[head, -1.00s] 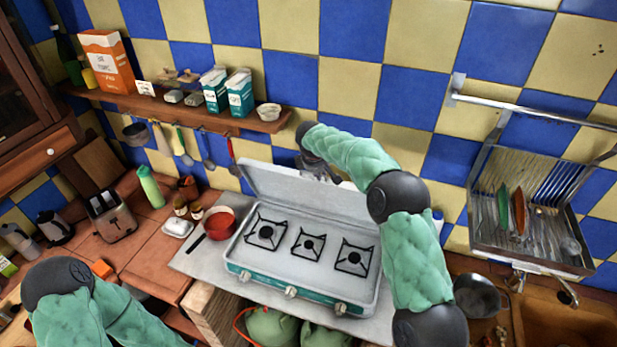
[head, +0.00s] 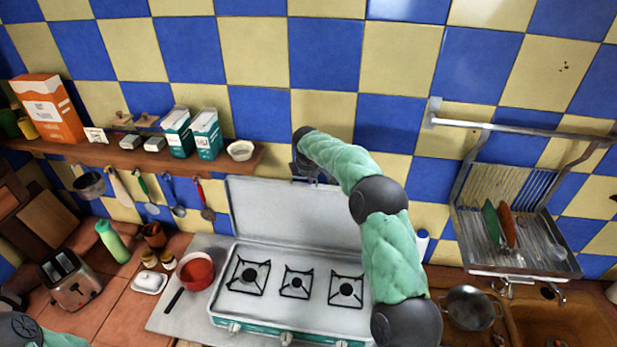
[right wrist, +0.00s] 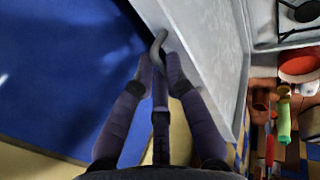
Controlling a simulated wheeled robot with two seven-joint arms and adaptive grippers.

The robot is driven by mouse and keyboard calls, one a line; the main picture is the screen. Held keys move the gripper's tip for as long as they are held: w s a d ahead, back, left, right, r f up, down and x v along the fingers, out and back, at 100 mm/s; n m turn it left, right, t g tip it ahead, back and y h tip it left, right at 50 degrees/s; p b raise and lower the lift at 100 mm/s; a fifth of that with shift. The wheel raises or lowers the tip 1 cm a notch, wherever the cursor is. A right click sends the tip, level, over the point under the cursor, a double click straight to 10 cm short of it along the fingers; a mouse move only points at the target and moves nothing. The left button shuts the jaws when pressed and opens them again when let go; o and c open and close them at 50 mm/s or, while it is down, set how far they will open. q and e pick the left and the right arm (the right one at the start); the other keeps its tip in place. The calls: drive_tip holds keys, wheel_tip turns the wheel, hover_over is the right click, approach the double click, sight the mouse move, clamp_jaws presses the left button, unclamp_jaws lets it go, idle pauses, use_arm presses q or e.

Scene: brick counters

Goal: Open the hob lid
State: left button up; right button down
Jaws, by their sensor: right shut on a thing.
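The white camping hob (head: 254,310) stands on the counter with three burners uncovered. Its white lid (head: 265,212) stands raised, roughly upright, along the back of the hob. My right gripper (head: 312,178) is at the lid's top edge, partly hidden behind my green-sleeved right arm. In the right wrist view, the right gripper's fingers (right wrist: 164,72) are closed around a grey curved handle (right wrist: 159,44) at the edge of the lid (right wrist: 205,50). Only part of my left arm shows at the bottom left; its gripper is out of frame.
A red pot (head: 196,271) stands left of the hob. A wooden shelf (head: 120,152) with boxes and hanging utensils is on the tiled wall at left. A dish rack (head: 520,255) hangs at right, with a pan (head: 470,308) below it.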

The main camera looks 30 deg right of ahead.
drive_tip(key=shift+s+a+f, duration=0.1)
drive_tip(key=shift+a+f, duration=0.05)
drive_tip(key=shift+f, duration=0.15)
drive_tip(key=c, duration=1.4)
unclamp_jaws()
drive_tip(key=shift+o, duration=0.7)
drive_tip(key=shift+r, duration=0.15)
drive_tip(key=v, duration=1.1)
drive_tip(key=shift+r, duration=0.4)
